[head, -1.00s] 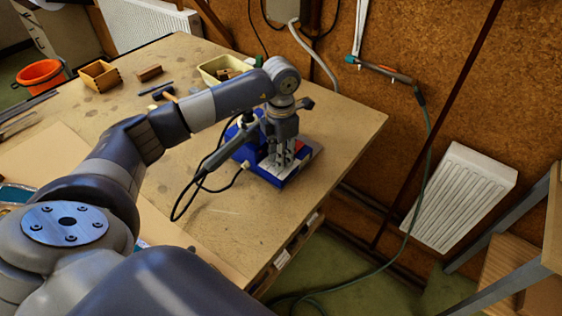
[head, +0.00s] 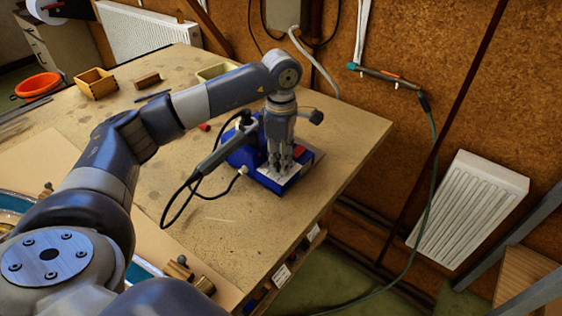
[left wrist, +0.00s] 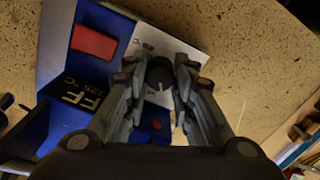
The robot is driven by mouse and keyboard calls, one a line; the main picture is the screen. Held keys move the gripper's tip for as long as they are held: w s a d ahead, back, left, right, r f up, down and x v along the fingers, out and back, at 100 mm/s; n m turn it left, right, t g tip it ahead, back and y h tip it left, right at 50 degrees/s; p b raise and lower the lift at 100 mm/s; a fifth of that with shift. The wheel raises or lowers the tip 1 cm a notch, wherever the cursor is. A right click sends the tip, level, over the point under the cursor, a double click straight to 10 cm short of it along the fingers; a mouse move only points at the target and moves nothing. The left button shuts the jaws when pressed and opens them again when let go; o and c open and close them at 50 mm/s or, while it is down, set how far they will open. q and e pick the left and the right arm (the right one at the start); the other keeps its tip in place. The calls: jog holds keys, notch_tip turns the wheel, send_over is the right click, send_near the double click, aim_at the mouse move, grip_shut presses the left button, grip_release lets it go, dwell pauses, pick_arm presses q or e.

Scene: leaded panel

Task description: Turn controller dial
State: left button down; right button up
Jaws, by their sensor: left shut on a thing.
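The blue controller (head: 266,180) stands near the right edge of the workbench. In the left wrist view its front panel (left wrist: 75,18) shows a red switch (left wrist: 93,42) and a display with "FF" and "325 °C". The black dial (left wrist: 160,72) with a pale pointer mark is between the fingertips. My left gripper (head: 279,168) points down over the panel and is shut on the dial; it also shows in the left wrist view (left wrist: 160,80). The fingers hide part of the panel. My right gripper is not in view.
A soldering iron (head: 222,150) with a black cable (head: 172,205) sits left of the controller. A wooden box (head: 96,83) and a pale tray (head: 213,72) stand farther back. The bench (head: 330,130) right of the controller is clear.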

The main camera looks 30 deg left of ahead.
pick_arm(q)
jog(key=shift+m, duration=0.3)
jog(key=c, duration=1.3)
grip_release()
notch_tip(320, 180, up, 12)
jog(key=shift+r, duration=0.1)
